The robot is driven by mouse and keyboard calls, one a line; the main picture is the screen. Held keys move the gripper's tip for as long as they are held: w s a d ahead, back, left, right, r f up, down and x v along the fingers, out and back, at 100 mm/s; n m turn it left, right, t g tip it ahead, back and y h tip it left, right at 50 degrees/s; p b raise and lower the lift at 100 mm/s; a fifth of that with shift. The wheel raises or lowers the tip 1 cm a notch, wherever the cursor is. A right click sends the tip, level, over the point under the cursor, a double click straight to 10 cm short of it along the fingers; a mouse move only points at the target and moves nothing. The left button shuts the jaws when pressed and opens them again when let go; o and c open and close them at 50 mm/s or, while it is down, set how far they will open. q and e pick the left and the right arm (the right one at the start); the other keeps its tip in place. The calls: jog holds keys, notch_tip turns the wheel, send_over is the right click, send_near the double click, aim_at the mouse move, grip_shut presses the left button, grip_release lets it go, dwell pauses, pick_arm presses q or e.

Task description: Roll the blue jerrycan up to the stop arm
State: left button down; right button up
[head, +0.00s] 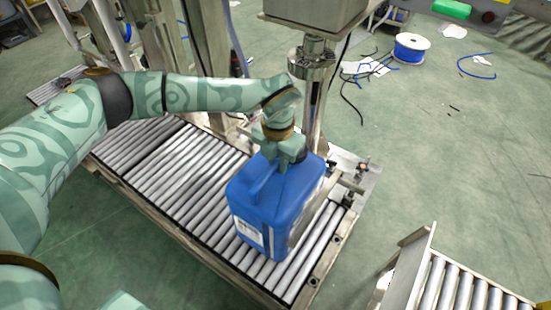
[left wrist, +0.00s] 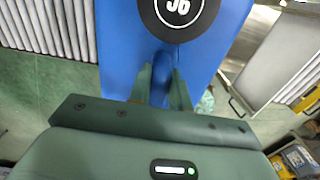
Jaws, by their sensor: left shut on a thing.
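The blue jerrycan (head: 275,215) stands upright on the roller conveyor (head: 170,165), near its right end. It carries a white label on its front side. My left gripper (head: 285,158) is shut on the jerrycan's top handle from above. In the left wrist view, the two fingers (left wrist: 161,88) sit on either side of the blue handle, and the jerrycan (left wrist: 118,45) shows a black round cap with white lettering. Metal fittings (head: 352,180) are at the conveyor's edge just right of the jerrycan; I cannot tell which part is the stop arm. My right gripper is out of view.
A vertical metal post (head: 313,105) under a steel box (head: 315,15) stands close behind the jerrycan. A second roller conveyor (head: 455,285) lies at lower right, with floor between. A cable spool (head: 411,48) and loose cables lie on the open green floor behind.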

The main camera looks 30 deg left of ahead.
pick_arm(q)
jog(key=shift+s+d+f, duration=0.25)
jog(key=shift+s+f, duration=0.05)
jog(key=shift+f, duration=0.05)
dwell(0.3)
jog(key=c, duration=1.2)
grip_release()
jog(key=shift+c, duration=0.2)
jog(key=o, duration=0.4)
jog(key=shift+w, duration=0.1)
jog(key=shift+o, duration=0.2)
jog(key=shift+r, duration=0.15)
jog(key=shift+w, duration=0.1)
jog(key=o, duration=0.6)
jog(key=shift+c, duration=0.2)
jog(key=shift+r, duration=0.1)
